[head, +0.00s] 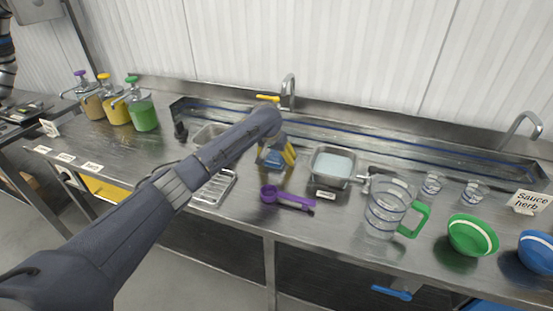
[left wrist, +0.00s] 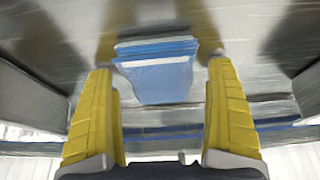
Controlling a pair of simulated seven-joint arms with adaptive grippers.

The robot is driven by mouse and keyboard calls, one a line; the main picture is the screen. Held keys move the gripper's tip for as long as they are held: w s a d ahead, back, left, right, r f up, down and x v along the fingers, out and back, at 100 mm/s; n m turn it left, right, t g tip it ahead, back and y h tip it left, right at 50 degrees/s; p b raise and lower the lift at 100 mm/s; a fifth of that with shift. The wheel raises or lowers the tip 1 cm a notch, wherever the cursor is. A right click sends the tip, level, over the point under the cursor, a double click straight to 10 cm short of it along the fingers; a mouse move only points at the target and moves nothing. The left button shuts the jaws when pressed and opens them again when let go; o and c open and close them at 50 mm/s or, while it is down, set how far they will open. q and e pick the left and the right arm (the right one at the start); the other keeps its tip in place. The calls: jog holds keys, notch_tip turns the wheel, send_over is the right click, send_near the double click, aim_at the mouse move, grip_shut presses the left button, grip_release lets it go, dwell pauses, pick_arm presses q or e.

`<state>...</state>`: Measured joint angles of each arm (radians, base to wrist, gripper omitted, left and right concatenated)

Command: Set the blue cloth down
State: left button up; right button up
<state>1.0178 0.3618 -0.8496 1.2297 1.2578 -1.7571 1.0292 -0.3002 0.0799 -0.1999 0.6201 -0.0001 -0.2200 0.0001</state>
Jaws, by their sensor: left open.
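The folded blue cloth (head: 272,157) lies on the steel counter, left of a metal pan and partly hidden by my left arm in the head view. In the left wrist view the cloth (left wrist: 155,78) shows as a layered pad between the yellow fingers, with gaps on both sides. My left gripper (head: 283,157) is low over the counter at the cloth. Its fingers are open, apart from the cloth's sides, as the left wrist view shows (left wrist: 163,75). My right gripper is not in view.
Right of the cloth stands a metal pan (head: 332,181) with pale contents. In front lies a purple scoop (head: 288,199). A jug (head: 385,212) with a green handle, two glasses, and a green bowl (head: 470,240) stand further right. A perforated tray (head: 215,188) lies left.

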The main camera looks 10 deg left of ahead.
pick_arm(q)
jog(key=shift+s+f, duration=0.1)
jog(key=shift+f, duration=0.1)
jog(key=c, duration=1.1)
jog(key=shift+c, duration=0.8)
